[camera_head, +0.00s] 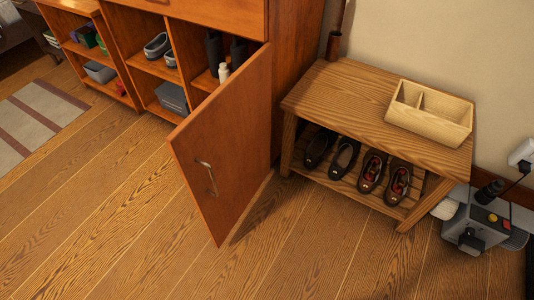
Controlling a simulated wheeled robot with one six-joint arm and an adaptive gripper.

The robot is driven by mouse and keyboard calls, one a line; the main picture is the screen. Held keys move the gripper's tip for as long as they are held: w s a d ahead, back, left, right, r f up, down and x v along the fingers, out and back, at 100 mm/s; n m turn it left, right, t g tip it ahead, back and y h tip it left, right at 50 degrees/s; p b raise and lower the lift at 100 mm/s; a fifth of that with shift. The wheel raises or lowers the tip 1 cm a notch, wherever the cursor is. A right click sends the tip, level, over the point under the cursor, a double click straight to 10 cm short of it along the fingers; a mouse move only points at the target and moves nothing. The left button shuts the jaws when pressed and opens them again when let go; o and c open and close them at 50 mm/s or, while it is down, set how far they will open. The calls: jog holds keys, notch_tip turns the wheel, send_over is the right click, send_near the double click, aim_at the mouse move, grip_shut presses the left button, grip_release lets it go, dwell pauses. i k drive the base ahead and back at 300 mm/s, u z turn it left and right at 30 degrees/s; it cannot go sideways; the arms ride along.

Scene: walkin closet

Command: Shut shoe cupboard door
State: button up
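The shoe cupboard (188,14) is reddish-brown wood and stands against the wall at the upper left. Its door (226,134) is hinged on the right side and stands open, swung out well over the floor. A small metal handle (208,177) is on the door's outer face, near its free edge. Inside the open compartments are grey shoes (157,45), a white bottle (223,72), dark boots (214,50) and a grey box (172,97). My gripper is not in view.
A wooden bench (345,97) stands right of the door, with several dark shoes (344,156) on its lower shelf and a divided wooden box (429,112) on top. A grey machine (474,222) sits at the right. A striped rug (38,120) lies at left. The front floor is clear.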

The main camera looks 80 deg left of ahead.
aim_at(221, 152)
jog(key=u, duration=3.3)
jog(key=k, duration=0.4)
jog(key=z, duration=0.4)
